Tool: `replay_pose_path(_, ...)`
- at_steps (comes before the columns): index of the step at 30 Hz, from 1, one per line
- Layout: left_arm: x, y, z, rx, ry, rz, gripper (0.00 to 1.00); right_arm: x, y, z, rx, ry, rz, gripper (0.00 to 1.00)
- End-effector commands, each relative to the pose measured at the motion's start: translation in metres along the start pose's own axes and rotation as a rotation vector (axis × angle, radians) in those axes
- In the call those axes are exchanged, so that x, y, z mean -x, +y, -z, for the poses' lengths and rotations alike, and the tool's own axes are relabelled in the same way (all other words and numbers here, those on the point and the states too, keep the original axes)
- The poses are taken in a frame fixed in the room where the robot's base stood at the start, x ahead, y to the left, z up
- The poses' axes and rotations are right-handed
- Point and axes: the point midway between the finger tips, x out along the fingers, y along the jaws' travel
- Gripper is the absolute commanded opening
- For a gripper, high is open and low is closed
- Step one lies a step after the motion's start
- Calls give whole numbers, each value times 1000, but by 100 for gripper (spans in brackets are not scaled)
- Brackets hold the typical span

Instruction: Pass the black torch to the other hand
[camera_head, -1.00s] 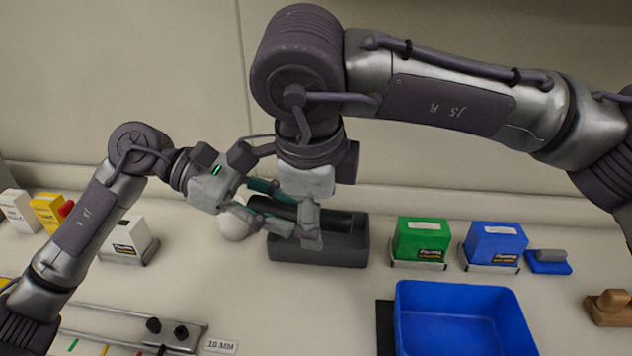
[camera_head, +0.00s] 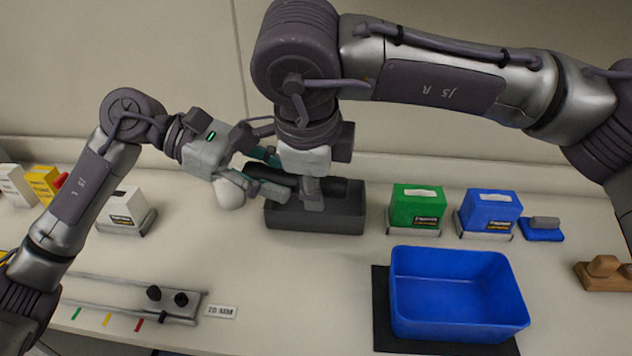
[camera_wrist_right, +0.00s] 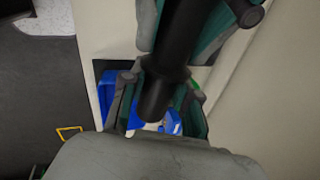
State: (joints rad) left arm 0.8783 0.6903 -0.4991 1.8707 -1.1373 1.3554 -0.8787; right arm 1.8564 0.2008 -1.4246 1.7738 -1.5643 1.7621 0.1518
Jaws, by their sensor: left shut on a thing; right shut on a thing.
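The black torch (camera_head: 258,171) is held in the air between my two grippers, in front of the back wall. My left gripper (camera_head: 276,176) comes in from the left and is shut on it. My right gripper (camera_head: 312,192) reaches down from above and is shut on the torch's other end; its fingers partly hide that end. In the right wrist view the torch (camera_wrist_right: 180,45) runs down from the top, with the left gripper's fingers beside its upper part and the right gripper's fingers (camera_wrist_right: 161,85) around its lower part.
A dark grey open holder (camera_head: 345,215) stands just behind and below the grippers, with a white rounded object (camera_head: 229,194) beside it. A blue bin (camera_head: 455,310), a green box (camera_head: 417,208) and a blue box (camera_head: 490,212) stand to the right. A rail fixture (camera_head: 180,300) lies front left.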

Motion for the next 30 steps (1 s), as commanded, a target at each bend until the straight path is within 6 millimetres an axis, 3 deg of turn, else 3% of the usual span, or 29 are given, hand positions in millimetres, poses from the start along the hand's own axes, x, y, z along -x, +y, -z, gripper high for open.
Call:
replay_pose_path(2, 0, 1, 0, 0, -1, -3, 2, 0, 0, 0, 1, 0, -1, 0)
replay_pose_path(3, 0, 1, 0, 0, -1, -3, 45, 0, 0, 0, 1, -1, -1, 0)
replay_pose_path(8, 0, 1, 0, 0, -1, -2, 69, 0, 0, 0, 1, -1, -1, 0)
replay_pose_path(20, 8, 1, 0, 1, 2, -4, 69, 0, 0, 0, 1, -1, 0, 0)
replay_pose_path(30, 76, 1, 0, 2, 1, -7, 69, 0, 0, 0, 1, -1, 0, 0)
